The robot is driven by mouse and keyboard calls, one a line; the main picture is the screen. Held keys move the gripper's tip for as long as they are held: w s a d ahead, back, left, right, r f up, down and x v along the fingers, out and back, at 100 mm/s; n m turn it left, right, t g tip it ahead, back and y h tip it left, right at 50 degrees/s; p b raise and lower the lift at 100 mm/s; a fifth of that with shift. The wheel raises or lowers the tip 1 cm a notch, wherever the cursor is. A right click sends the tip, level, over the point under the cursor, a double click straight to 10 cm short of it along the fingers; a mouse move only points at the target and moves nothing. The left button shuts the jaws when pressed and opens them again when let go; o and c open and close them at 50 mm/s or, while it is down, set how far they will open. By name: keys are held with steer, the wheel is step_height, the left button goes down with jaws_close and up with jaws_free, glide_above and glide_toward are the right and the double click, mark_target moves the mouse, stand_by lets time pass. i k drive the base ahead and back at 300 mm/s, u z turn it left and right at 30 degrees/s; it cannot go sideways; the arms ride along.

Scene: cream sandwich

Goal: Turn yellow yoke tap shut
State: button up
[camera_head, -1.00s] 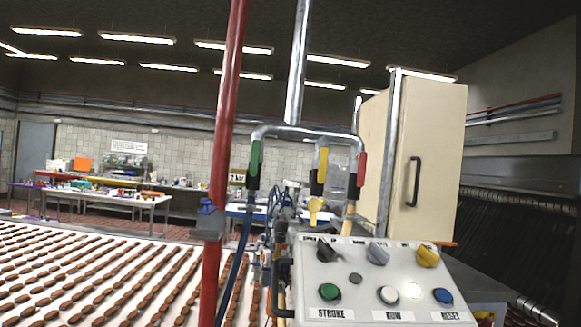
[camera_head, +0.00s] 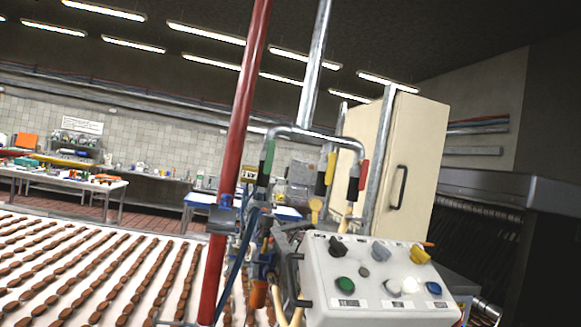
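The yellow yoke tap (camera_head: 329,169) hangs from the grey pipe yoke (camera_head: 315,133), between a green tap (camera_head: 268,160) on the left and a red tap (camera_head: 362,175) on the right. Its yellow lever lies upright along the tap body, in line with the pipe. The tap's lower end sits near a pale yellow round-topped part (camera_head: 315,206). My gripper does not show in this view, so nothing can be told of its fingers.
A white control box (camera_head: 380,280) with knobs and buttons stands below the yoke. A red upright pipe (camera_head: 238,130) stands left of it. A cream cabinet (camera_head: 420,150) stands behind right. A white conveyor (camera_head: 60,290) carries rows of brown biscuits at lower left.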

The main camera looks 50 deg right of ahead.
mark_target(332, 155)
steer(key=z, duration=0.2)
steer(key=i, duration=1.25)
steer(key=z, duration=0.7)
